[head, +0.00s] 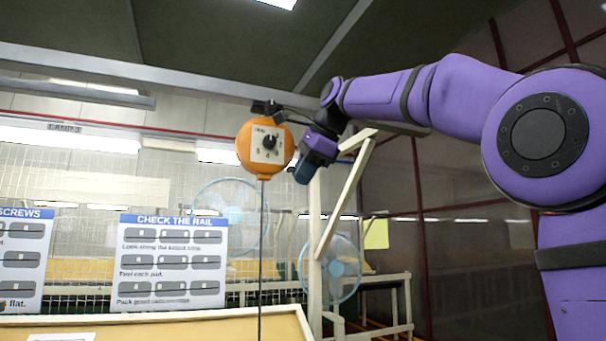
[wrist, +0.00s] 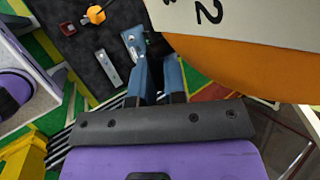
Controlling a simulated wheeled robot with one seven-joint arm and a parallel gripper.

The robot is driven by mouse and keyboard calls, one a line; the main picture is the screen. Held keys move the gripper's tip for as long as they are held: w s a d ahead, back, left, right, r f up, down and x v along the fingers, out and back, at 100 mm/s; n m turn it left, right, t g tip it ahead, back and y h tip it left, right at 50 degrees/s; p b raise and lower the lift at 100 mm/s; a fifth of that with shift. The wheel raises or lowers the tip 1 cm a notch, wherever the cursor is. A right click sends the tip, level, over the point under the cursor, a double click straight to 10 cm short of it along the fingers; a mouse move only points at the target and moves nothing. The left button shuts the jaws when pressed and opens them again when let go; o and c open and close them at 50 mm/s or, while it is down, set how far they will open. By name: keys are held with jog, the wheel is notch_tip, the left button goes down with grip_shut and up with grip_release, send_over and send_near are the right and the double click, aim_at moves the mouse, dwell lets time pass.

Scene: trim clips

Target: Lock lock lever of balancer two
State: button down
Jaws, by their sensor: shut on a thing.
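The orange balancer (head: 243,150) hangs from the overhead rail, with a pale dial plate on its front and a cord running down. In the wrist view its orange body (wrist: 235,68) fills the upper right, with a plate marked 2. My gripper (head: 301,172) is just right of the balancer. In the wrist view its blue fingers (wrist: 158,62) reach up beside the balancer, with a narrow gap between them.
Overhead rail (head: 190,92) and a pale post with brace (head: 345,195) stand close to my arm. Fans (head: 330,268), a sign board (head: 172,262) and a bench (head: 200,328) are lower down. The wrist view shows a dark mat (wrist: 85,45) far below.

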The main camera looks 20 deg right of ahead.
jog(key=c, duration=1.2)
grip_release()
jog(key=v, duration=1)
jog(key=shift+s+r, duration=0.2)
jog(key=shift+r, duration=0.1)
jog(key=s+f+n+h, duration=0.1)
jog(key=s+f+n, duration=0.5)
jog(key=f, duration=0.9)
jog(key=s+d+f+n+g+h, duration=0.1)
jog(key=s+f+n, duration=0.5)
jog(key=f, duration=0.9)
jog(key=s+d+f+n+h, duration=0.1)
jog(key=s+f+n, duration=0.5)
jog(key=s+f, duration=0.5)
jog(key=shift+s+f+g, duration=0.1)
jog(key=shift+f+g, duration=0.05)
jog(key=shift+f, duration=1.1)
jog(key=shift+s+f+g, duration=0.15)
jog(key=shift+f, duration=1.15)
